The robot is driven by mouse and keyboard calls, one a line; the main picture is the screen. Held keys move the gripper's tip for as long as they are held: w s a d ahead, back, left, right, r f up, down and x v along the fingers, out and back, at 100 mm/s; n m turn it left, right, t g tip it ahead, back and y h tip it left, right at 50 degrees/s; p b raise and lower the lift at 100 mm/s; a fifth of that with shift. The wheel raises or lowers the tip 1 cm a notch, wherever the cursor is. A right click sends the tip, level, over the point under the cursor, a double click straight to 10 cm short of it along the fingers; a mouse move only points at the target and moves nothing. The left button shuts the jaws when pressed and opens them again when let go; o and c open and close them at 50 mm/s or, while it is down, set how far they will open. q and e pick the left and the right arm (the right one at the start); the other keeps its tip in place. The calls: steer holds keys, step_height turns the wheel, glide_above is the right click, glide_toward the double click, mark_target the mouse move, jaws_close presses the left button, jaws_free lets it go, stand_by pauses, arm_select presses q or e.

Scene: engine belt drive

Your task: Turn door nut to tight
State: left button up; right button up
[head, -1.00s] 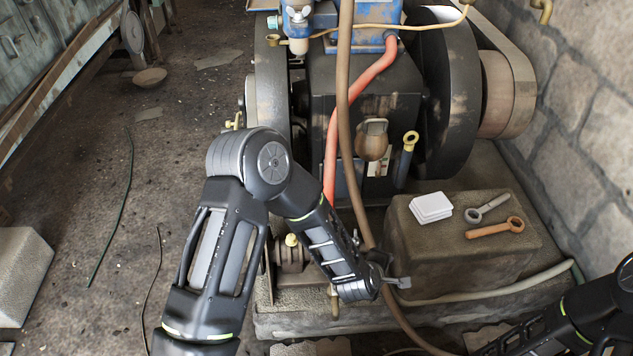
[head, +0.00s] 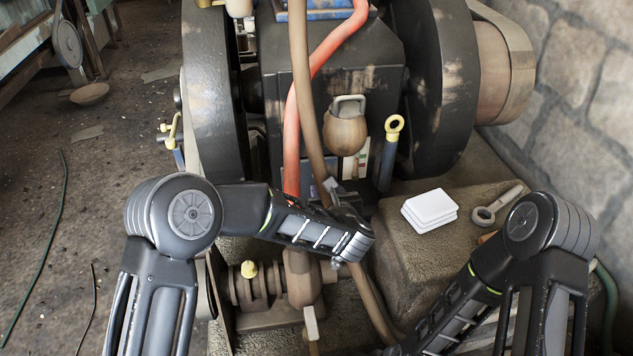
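The engine's dark central housing (head: 285,90) fills the upper middle of the head view. I cannot single out the door nut with certainty. A yellow ring-topped blue rod (head: 391,150) stands at the housing's right, and a yellow fitting (head: 170,130) sits at its left. My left gripper (head: 335,192) is in front of the housing's lower part, next to the brown hose. It is small and partly merged with its surroundings, so I cannot see a gap between its fingers. My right forearm reaches down to the lower edge, and its gripper is out of view.
A red hose (head: 293,110) and a brown hose (head: 304,90) hang before the housing. A round brown weight-like piece (head: 346,132) hangs there too. A stone block (head: 400,250) carries a white box (head: 430,209) and a grey wrench (head: 497,206). Large wheels flank the housing.

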mark_target(320, 181)
arm_select(q)
steer(key=shift+w, duration=0.1)
steer(key=b+x, duration=0.2)
steer(key=x, duration=0.5)
steer(key=shift+f+b, duration=0.15)
steer(key=shift+b, duration=0.25)
steer(key=shift+w, duration=0.3)
steer(key=shift+a, duration=0.1)
steer(key=shift+c, duration=0.4)
jaws_close()
